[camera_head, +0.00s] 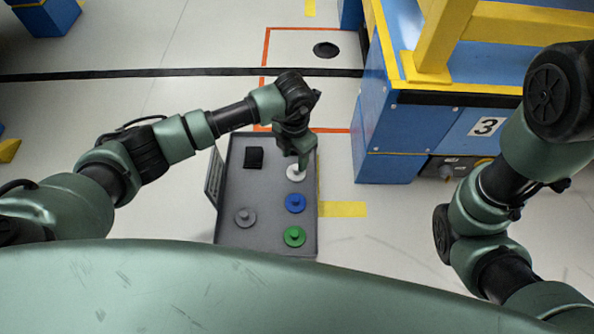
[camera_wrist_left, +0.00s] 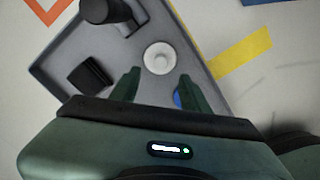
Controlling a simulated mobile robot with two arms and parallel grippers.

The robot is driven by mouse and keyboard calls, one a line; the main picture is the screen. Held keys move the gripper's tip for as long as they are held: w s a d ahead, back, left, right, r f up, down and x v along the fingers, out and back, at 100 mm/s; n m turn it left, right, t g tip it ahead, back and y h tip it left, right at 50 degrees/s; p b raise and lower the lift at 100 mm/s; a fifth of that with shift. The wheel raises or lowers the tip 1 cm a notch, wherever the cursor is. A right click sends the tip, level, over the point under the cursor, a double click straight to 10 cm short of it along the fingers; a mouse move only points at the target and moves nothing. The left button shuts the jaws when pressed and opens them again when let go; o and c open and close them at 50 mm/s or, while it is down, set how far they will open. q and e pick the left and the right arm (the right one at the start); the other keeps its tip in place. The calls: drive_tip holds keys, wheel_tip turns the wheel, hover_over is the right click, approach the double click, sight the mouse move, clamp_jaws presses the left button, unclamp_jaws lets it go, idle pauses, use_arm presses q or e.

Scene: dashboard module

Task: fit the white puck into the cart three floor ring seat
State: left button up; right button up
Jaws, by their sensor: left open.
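The white puck (camera_head: 296,173) sits in the grey tray (camera_head: 268,240), near its right edge, with a small knob on top. It also shows in the left wrist view (camera_wrist_left: 158,57), just beyond the fingertips. My left gripper (camera_head: 301,166) is open above the puck, and its fingers (camera_wrist_left: 158,78) do not enclose it in the wrist view. A dark ring seat (camera_head: 326,49) lies on the floor inside the orange outline, beside the blue cart marked 3 (camera_head: 410,125). My right arm comes in at the right, but its gripper is out of view.
The tray also holds a blue puck (camera_head: 295,203), a green puck (camera_head: 294,237), a grey puck (camera_head: 245,217) and a black block (camera_head: 254,158). The blue and yellow cart stands right of the tray. Open floor lies between tray and ring seat.

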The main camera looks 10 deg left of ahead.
sight(296, 167)
use_arm(q)
drive_tip(key=f+b, duration=0.5)
drive_tip(key=shift+w+d+f, duration=0.2)
drive_tip(key=shift+w+f, duration=0.05)
drive_tip(key=shift+w, duration=0.05)
drive_tip(key=shift+r, duration=0.1)
drive_tip(key=shift+c, duration=0.4)
clamp_jaws()
